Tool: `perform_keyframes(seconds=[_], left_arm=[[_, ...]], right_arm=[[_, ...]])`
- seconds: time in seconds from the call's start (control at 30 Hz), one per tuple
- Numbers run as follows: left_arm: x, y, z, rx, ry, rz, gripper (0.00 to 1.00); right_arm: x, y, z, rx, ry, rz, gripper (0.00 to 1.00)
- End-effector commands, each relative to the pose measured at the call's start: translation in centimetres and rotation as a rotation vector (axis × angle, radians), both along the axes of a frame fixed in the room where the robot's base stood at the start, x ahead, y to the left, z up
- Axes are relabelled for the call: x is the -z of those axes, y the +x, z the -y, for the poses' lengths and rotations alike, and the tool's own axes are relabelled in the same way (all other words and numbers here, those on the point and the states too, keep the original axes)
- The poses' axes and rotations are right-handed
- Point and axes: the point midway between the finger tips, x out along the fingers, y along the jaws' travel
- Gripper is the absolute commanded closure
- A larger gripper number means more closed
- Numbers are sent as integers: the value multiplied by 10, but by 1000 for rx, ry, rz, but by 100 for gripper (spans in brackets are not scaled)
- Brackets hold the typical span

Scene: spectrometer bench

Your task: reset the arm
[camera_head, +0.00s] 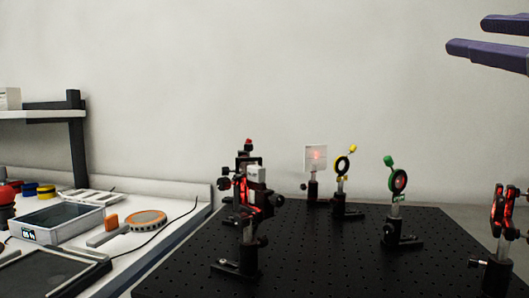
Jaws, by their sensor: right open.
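My right gripper (487,40) shows at the upper right edge of the head view. Its two purple fingers are apart with nothing between them. It is raised well above the black optical breadboard (330,270) and touches nothing. Part of it is cut off by the picture edge. My left gripper is not in view.
Several post-mounted optics stand on the breadboard: a red-lit mount (246,200), a white screen (315,158) with a red spot, a yellow-ringed mount (341,180), a green-ringed mount (397,200) and a mount at right (498,230). A cluttered bench (170,212) and a shelf (45,114) are at left.

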Motion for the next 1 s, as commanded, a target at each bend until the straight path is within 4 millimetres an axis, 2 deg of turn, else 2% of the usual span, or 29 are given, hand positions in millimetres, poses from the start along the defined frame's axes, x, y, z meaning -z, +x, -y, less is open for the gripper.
perform_keyframes(seconds=[0.03,0.17,0.27,0.37,0.47,0.57,0.6,0.7,0.8,1.0], left_arm=[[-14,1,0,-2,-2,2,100],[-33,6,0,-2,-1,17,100],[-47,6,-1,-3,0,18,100],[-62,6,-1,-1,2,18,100],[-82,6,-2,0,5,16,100],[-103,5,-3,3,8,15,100],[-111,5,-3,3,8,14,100],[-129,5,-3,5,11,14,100],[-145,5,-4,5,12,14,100],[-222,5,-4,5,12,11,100]], right_arm=[[9,1,-1,10,25,-71,52],[51,-1,-2,45,82,-259,52],[86,-11,-5,73,126,-419,52],[123,-30,-9,109,173,-600,52],[162,-63,-16,152,224,-818,52],[199,-114,-27,204,280,-1069,52],[211,-138,-32,225,300,-1171,52],[230,-198,-43,278,340,-1404,52],[236,-257,-56,326,374,-1618,52],[159,-255,-54,329,368,-1614,52]])
